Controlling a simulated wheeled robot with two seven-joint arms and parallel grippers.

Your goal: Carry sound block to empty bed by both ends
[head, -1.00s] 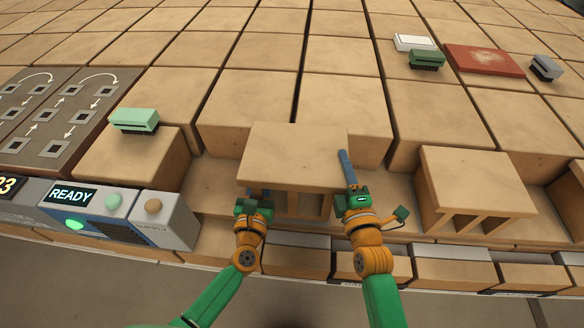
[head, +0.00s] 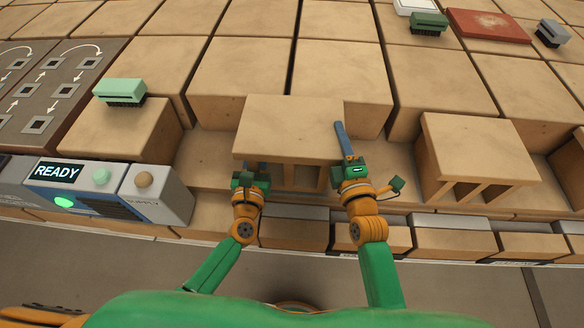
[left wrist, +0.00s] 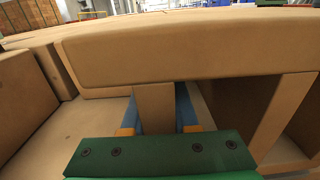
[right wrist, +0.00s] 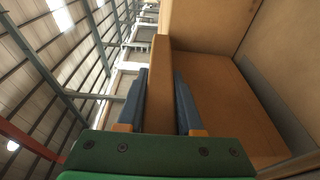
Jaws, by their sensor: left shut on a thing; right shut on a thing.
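The tan hollow block (head: 288,125) is in the middle of the head view, level, its open cells facing me. My left gripper (head: 255,167) is shut on an upright wall under the block's left part. In the left wrist view its blue fingers lie on both sides of that wall (left wrist: 154,107). My right gripper (head: 341,140) is shut on the right end. In the right wrist view its blue fingers flank a tan wall (right wrist: 159,90). A bare tan recess (head: 203,160) opens beside and below the block. I cannot tell whether the block touches its floor.
Another hollow block (head: 478,145) stands to the right. A control box reading READY (head: 58,172) and a block with a pale green brush (head: 119,92) are at the left. A dark green brush (head: 429,23), a red plate (head: 488,25) and a grey brush (head: 552,33) lie farther back.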

